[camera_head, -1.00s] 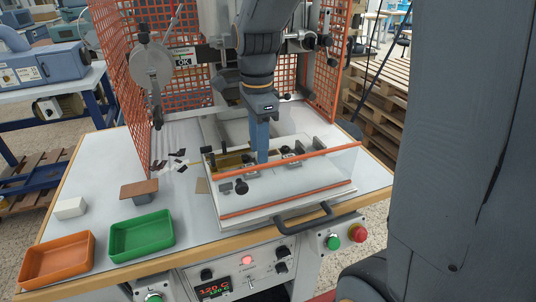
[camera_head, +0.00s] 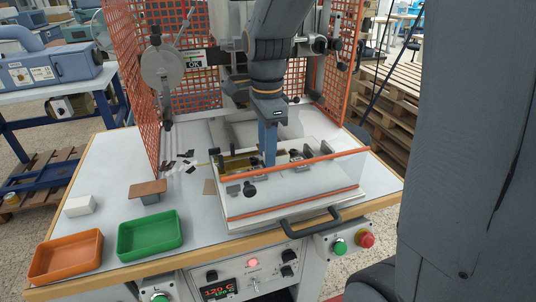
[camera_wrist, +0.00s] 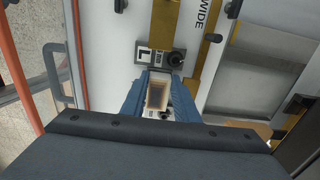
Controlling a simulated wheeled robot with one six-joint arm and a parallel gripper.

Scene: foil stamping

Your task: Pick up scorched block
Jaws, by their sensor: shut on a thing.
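In the wrist view, a block (camera_wrist: 157,96) with a pale tan face and brown edges sits between the two blue fingers of my gripper (camera_wrist: 158,84). My gripper is shut on it. In the head view, my gripper (camera_head: 269,158) points down into the press fixture (camera_head: 240,208), behind its clear front guard with orange edges. The block itself is hidden by the fingers and fixture there. I cannot tell whether it still touches the fixture.
A green tray (camera_head: 150,247) and an orange tray (camera_head: 62,274) stand at the table's front left. A white block (camera_head: 79,206) and a brown-topped stand (camera_head: 148,191) are behind them. Orange mesh guards (camera_head: 140,95) flank the press. Dark scraps lie left of the fixture.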

